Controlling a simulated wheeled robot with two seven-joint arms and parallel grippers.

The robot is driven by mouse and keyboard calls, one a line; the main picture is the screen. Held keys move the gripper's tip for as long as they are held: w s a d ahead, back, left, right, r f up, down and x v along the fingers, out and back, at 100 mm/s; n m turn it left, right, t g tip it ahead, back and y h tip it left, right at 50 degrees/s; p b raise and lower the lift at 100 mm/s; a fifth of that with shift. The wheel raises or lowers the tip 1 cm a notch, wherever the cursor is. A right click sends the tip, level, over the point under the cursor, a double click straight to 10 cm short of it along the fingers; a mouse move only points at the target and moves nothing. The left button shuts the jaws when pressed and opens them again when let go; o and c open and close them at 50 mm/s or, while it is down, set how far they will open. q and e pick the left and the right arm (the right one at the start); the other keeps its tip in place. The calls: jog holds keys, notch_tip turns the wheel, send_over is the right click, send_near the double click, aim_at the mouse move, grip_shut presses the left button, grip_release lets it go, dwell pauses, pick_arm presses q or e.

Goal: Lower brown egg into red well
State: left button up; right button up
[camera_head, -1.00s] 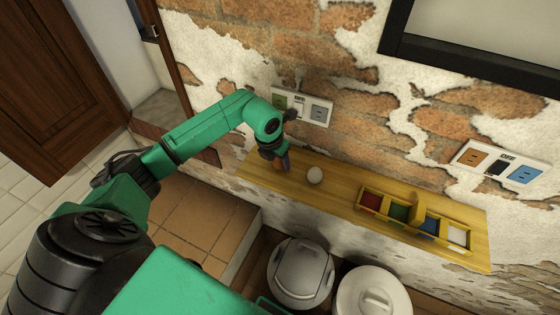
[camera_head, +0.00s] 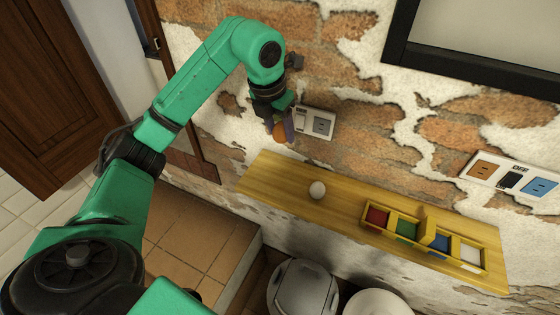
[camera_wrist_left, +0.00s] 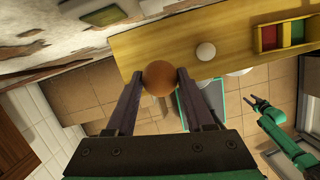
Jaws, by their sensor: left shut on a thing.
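The brown egg (camera_wrist_left: 160,77) is between the two fingers of my left gripper (camera_wrist_left: 158,85) in the left wrist view. My left gripper (camera_head: 283,132) is shut on it and holds it in the air above the left part of the shelf in the head view, where the brown egg (camera_head: 280,131) is partly hidden by a finger. The red well (camera_head: 377,216) is the leftmost compartment of a yellow divided tray (camera_head: 402,239) on the shelf, to the right of the gripper. The red well (camera_wrist_left: 268,38) also shows in the left wrist view. My right gripper (camera_wrist_left: 258,103) appears there, its fingers apart and empty.
A white egg (camera_head: 317,190) lies on the wooden shelf (camera_head: 270,178), left of the tray. Green, blue and white wells follow the red one, with a raised yellow piece (camera_head: 429,225) between green and blue. A brick wall with sockets (camera_head: 318,123) stands behind.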

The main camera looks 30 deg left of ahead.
aim_at(281, 124)
pick_arm(q)
notch_tip(281, 124, up, 3)
jog(key=shift+d+r, duration=0.1)
jog(key=shift+r, duration=0.1)
jog(key=shift+d+r+p, duration=0.6)
jog(key=shift+d+p, duration=0.1)
jog(key=shift+d, duration=0.15)
jog(key=d+f+b, duration=0.1)
jog(key=d+f, duration=0.4)
jog(key=d, duration=0.8)
jog(key=d+f+b, duration=0.1)
jog(key=d+f, duration=0.4)
jog(key=d, duration=0.7)
jog(key=shift+d, duration=0.35)
jog(key=shift+f+b, duration=0.15)
jog(key=shift+b, duration=0.15)
jog(key=shift+s+b+x, duration=0.2)
jog(key=shift+b+x, duration=0.55)
jog(key=shift+x, duration=0.1)
jog(key=shift+s+b+x, duration=0.15)
jog(key=shift+b+x, duration=0.6)
jog(key=shift+x, duration=0.1)
jog(key=shift+s+b+x, duration=0.2)
jog(key=shift+b+x, duration=0.55)
jog(key=shift+x, duration=0.1)
jog(key=shift+a+f+b, duration=0.15)
jog(key=shift+f+b, duration=1.35)
jog(key=shift+f, duration=0.45)
